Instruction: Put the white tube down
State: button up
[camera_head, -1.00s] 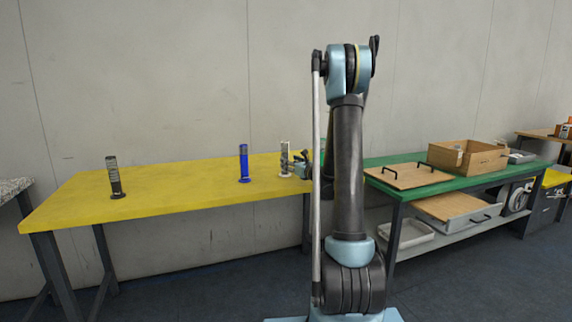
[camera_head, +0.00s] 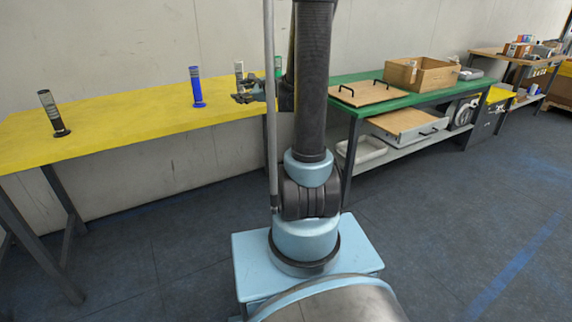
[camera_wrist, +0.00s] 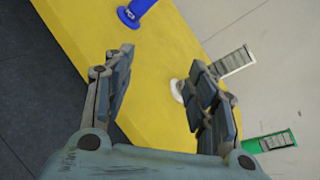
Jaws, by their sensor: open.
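The white tube (camera_head: 239,69) stands upright on the yellow table (camera_head: 130,110), near its right end; its lower part is hidden behind my gripper in the head view. My gripper (camera_head: 240,91) is open, in front of the tube and apart from it. In the wrist view my gripper (camera_wrist: 162,62) has nothing between its fingers. There the white tube (camera_wrist: 235,61) and its round white base (camera_wrist: 177,90) show beyond the right finger, which partly covers them.
A blue tube (camera_head: 196,86) and a black tube (camera_head: 50,108) stand to the left on the table. A green tube (camera_wrist: 270,142) stands close by on the right. A green bench (camera_head: 400,102) holds a wooden box (camera_head: 437,74) and a handled board (camera_head: 366,93).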

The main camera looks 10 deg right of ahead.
jog(key=s+a+f+n+g+h, duration=0.1)
jog(key=s+f+n+g, duration=0.2)
jog(key=s+n, duration=0.5)
jog(key=s+f+n+g+h, duration=0.2)
jog(key=s+n+g, duration=0.15)
jog(key=s, duration=0.85)
jog(key=s+d+f+n+g+h, duration=0.1)
jog(key=s+d+f+n+h, duration=0.2)
jog(key=s, duration=0.6)
jog(key=s+d+f+n+g+h, duration=0.2)
jog(key=s+d+n, duration=0.4)
jog(key=s, duration=0.4)
notch_tip(320, 180, down, 3)
jog(key=shift+d+r+n+h, duration=0.15)
jog(key=shift+d+n+h, duration=0.3)
jog(key=shift+n, duration=0.3)
jog(key=shift+s+a, duration=0.1)
jog(key=shift+w+f+g, duration=0.2)
jog(key=shift+w+g, duration=0.05)
jog(key=shift+w, duration=0.2)
